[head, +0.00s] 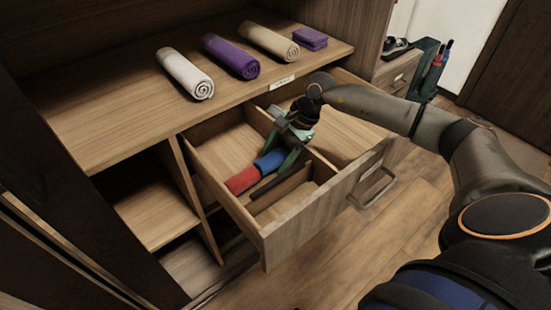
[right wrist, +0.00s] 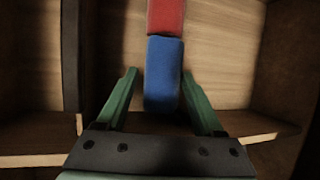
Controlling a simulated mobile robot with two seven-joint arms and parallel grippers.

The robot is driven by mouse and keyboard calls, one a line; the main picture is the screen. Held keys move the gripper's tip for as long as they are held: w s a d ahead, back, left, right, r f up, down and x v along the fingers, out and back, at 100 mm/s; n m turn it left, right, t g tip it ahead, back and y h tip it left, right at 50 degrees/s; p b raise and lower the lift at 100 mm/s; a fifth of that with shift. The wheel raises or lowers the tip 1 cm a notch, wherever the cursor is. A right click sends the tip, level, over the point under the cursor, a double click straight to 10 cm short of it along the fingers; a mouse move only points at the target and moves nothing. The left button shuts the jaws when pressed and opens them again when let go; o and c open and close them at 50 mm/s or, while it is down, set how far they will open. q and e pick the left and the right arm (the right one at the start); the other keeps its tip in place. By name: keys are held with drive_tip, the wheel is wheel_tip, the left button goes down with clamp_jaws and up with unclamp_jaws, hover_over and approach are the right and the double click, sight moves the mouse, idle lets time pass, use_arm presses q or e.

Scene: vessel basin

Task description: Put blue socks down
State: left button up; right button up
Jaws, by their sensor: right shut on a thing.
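The blue socks (head: 269,161), a rolled bundle, are low inside the open drawer (head: 315,218). My right gripper (head: 279,157) reaches down into the drawer and is shut on the blue socks. In the right wrist view the blue socks (right wrist: 164,75) lie between the green fingers. Red socks (head: 242,180), another roll, are in the drawer end to end with the blue socks; in the right wrist view the red socks (right wrist: 165,17) seem to touch them. Whether the blue socks rest on the drawer floor is hard to tell. My left gripper is out of view.
Wooden dividers split the drawer into compartments, with bare floor (head: 228,150) at the left. On the shelf above stand white (head: 184,72), purple (head: 231,56) and beige (head: 268,41) rolled towels and a folded purple cloth (head: 311,39). The drawer's front has a metal handle (head: 374,191).

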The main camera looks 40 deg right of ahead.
drive_tip(key=shift+f, duration=0.25)
drive_tip(key=shift+f, duration=0.1)
drive_tip(key=o, duration=1.3)
drive_tip(key=p+v, duration=0.1)
drive_tip(key=v, duration=1.1)
